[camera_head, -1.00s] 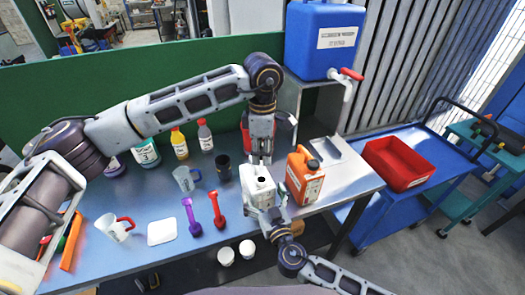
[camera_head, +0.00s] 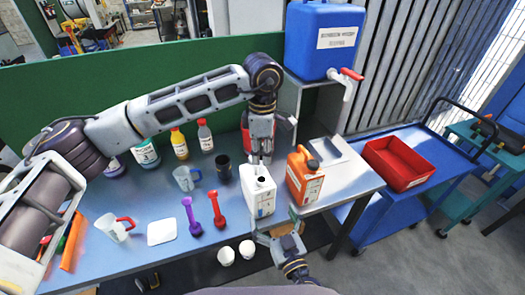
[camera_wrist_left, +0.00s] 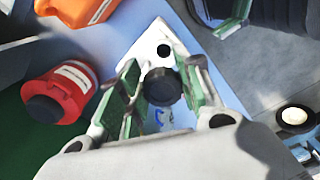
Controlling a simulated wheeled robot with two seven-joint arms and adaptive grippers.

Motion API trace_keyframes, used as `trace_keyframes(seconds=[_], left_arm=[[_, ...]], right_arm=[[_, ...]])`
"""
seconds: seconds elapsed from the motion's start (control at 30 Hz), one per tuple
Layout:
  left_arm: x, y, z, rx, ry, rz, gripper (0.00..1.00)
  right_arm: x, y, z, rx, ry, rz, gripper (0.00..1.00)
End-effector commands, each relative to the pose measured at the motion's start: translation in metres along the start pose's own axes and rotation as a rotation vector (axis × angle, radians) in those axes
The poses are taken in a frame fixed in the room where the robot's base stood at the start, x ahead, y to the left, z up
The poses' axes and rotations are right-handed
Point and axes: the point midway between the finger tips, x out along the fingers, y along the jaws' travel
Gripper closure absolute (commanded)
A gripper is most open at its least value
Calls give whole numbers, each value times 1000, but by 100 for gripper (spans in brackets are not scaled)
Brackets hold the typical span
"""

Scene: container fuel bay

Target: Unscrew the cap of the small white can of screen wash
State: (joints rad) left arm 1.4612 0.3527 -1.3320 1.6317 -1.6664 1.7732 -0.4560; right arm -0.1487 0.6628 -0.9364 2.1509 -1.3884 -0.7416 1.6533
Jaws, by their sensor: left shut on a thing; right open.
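The small white can (camera_head: 258,198) stands upright near the bench's front edge, left of the orange can. Its top shows a dark round opening, which also shows on the white can in the left wrist view (camera_wrist_left: 148,46). My left gripper (camera_head: 261,158) is just above the can, pointing down. It is shut on a black cap (camera_wrist_left: 161,87), which sits between its green-padded fingers, apart from the opening. My right gripper (camera_head: 279,226) is open and empty in front of the can, at the bench edge, with its fingers clear of the can.
An orange can (camera_head: 304,176) stands close to the right. A dark cup (camera_head: 222,168), a blue-handled jug (camera_head: 186,178) and red (camera_head: 217,210) and purple (camera_head: 191,218) tools are to the left. A blue water container (camera_head: 325,38) with a tap stands behind.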

Motion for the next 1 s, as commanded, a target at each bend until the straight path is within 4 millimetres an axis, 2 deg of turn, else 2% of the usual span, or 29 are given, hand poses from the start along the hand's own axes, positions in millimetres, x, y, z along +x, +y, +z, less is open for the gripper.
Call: trace_keyframes(seconds=[0.2, 0.77, 1.0], left_arm=[[0, 0, 0, 0, 0, 0, 94], [0, 0, 0, 5, 0, 0, 94], [0, 0, 0, 65, 0, 0, 94]], right_arm=[[-5, 0, 0, 2, 0, 0, 0], [-5, 0, 0, -4, 0, 0, 0], [-5, 0, 0, -58, 0, 0, 0]])
